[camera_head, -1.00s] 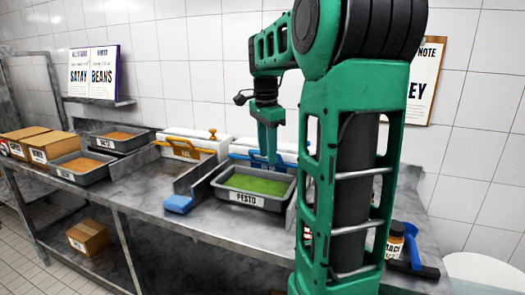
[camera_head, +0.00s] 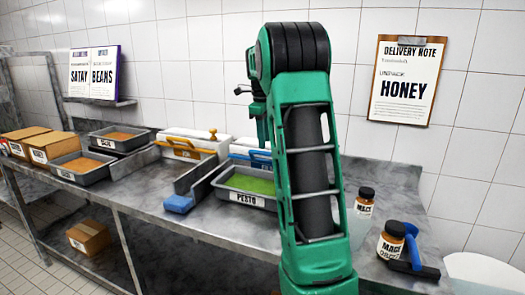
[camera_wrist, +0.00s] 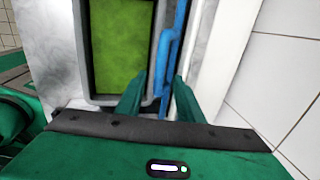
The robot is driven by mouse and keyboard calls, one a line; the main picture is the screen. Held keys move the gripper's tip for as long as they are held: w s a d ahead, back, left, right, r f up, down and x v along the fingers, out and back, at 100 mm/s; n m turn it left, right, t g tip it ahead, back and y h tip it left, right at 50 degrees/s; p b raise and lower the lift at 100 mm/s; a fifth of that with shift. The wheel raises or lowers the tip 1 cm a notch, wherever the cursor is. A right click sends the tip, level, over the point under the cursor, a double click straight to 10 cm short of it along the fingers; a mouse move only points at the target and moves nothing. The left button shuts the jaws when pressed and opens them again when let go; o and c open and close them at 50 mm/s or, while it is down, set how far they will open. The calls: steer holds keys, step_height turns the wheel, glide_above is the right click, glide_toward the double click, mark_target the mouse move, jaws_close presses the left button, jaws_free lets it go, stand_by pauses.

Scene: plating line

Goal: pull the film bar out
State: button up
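The film bar appears to be the blue bar (camera_wrist: 168,50) on the white film box (camera_wrist: 215,45) beside the pesto tray. It also shows in the head view (camera_head: 259,158), partly behind my arm. My gripper (camera_wrist: 159,80) is open, with its fingers apart on either side of the blue bar in the wrist view. I cannot tell whether either finger touches it. In the head view my gripper is mostly hidden behind my arm. The pesto tray (camera_head: 231,197) holds green filling and sits in front of the film box.
A second white box with an orange bar (camera_head: 187,149) stands to the left. Grey trays (camera_head: 83,174) and cardboard boxes (camera_head: 50,150) are at left. Jars (camera_head: 391,240) and a blue-handled tool (camera_head: 413,250) are at right.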

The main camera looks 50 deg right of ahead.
steer(key=shift+w+d+f, duration=0.1)
steer(key=shift+d+f, duration=0.15)
steer(key=shift+f, duration=0.9)
steer(key=shift+w+d+f, duration=0.1)
steer(key=shift+d+f, duration=0.1)
steer(key=shift+f, duration=0.95)
jaws_close()
